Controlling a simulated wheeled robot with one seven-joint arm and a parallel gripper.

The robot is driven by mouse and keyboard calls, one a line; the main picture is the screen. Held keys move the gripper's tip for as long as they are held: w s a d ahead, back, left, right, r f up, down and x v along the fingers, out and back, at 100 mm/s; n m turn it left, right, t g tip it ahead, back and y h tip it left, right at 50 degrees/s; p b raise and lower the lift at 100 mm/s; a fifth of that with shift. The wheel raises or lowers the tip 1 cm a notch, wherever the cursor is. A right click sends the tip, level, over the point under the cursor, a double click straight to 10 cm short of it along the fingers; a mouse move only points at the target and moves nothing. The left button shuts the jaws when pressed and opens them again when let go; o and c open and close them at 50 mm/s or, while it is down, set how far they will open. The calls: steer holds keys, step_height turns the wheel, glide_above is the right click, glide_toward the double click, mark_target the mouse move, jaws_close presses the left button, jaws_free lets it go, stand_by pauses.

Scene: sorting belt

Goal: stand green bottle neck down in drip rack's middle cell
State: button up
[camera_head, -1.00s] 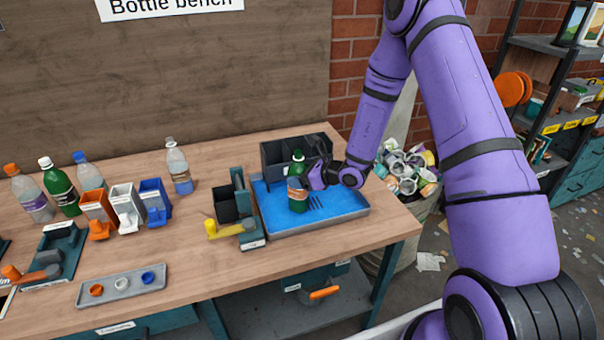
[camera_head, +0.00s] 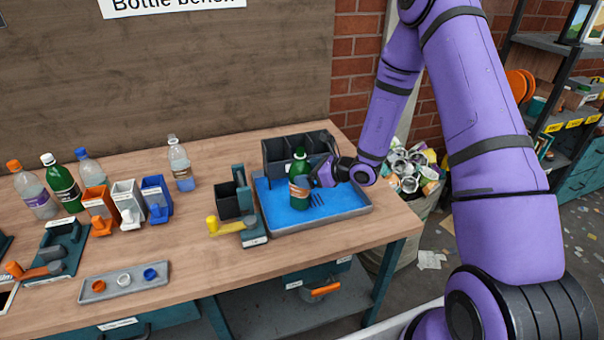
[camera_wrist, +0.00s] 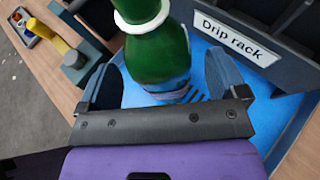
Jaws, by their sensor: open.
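The green bottle (camera_head: 300,183) stands upright, neck up, on the blue mat of the tray. It has a pale label and a dark top. In the wrist view the green bottle (camera_wrist: 158,50) rises between my two fingers, with a white ring near its neck. My gripper (camera_head: 314,178) is at the bottle's right side, low over the tray. In the wrist view my gripper (camera_wrist: 165,85) is open, its fingers on either side of the bottle with gaps. The drip rack (camera_head: 280,158), dark with open cells, stands behind the bottle; its label shows in the wrist view (camera_wrist: 237,42).
The blue tray (camera_head: 340,209) has a grey rim and a dark slotted mark. A teal fixture with a yellow handle (camera_head: 228,227) stands at its left. Several bottles, colored bins (camera_head: 127,207) and a cap tray (camera_head: 124,283) are further left.

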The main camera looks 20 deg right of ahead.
steer(key=v, duration=0.9)
steer(key=s+a+r+n+g, duration=0.4)
steer(key=s+r+n, duration=0.35)
steer(key=r, duration=0.25)
steer(key=s+a+r+n+g, duration=0.35)
steer(key=s+r+n, duration=0.25)
steer(key=r+n, duration=0.3)
steer(key=s+d+r+n+t+h, duration=0.1)
steer(key=s+d+r+n+h, duration=0.2)
steer(key=s, duration=0.5)
steer(key=s+d+r+n+t+h, duration=0.2)
steer(key=s+d+r+n+h, duration=0.1)
steer(key=s+r+n+h, duration=0.3)
steer(key=shift+s+d+r+n, duration=0.25)
steer(key=shift+s+r+n, duration=0.5)
steer(key=shift+s+r, duration=0.8)
steer(key=shift+w+r, duration=0.1)
steer(key=shift+w, duration=0.05)
